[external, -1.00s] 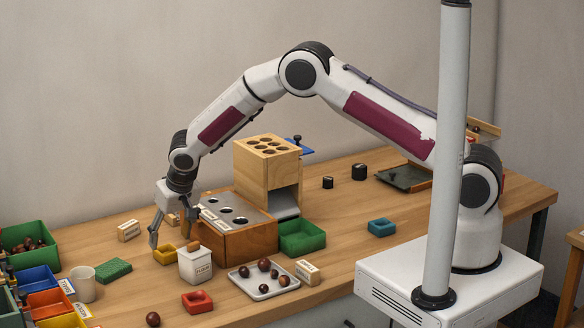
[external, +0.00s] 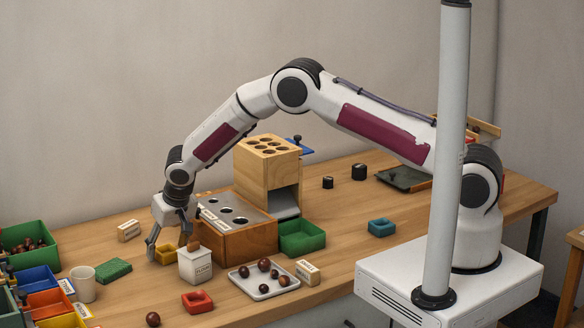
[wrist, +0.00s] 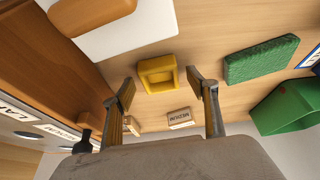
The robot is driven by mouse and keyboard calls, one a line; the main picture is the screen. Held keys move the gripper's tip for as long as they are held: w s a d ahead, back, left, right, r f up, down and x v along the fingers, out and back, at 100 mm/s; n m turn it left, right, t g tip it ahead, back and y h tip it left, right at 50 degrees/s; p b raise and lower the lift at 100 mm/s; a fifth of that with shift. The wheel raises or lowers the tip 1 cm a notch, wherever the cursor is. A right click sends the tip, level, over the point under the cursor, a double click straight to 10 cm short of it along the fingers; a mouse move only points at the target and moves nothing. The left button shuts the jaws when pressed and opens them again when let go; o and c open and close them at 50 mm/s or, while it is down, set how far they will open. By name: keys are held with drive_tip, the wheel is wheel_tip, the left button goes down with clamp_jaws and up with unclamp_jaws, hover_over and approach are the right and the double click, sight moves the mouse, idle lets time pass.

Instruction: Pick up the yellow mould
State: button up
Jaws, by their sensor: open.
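The yellow mould (external: 166,255) is a small square open-topped piece on the table, left of the wooden box with round holes. In the wrist view the yellow mould (wrist: 158,74) lies just beyond and between my fingertips. My gripper (external: 168,254) is open, with its fingers lowered around the mould's position in the external view. I cannot tell whether a finger touches the mould.
The wooden holed box (external: 240,243) is close to the right. A green sponge (external: 114,270) lies to the left. A MEDIUM label block (wrist: 180,118) shows nearby. A red mould (external: 197,301) lies nearer the front.

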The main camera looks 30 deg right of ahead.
sight(168, 250)
drive_tip(key=c, duration=1.2)
drive_tip(key=shift+r, duration=0.15)
drive_tip(key=shift+r, duration=4.9)
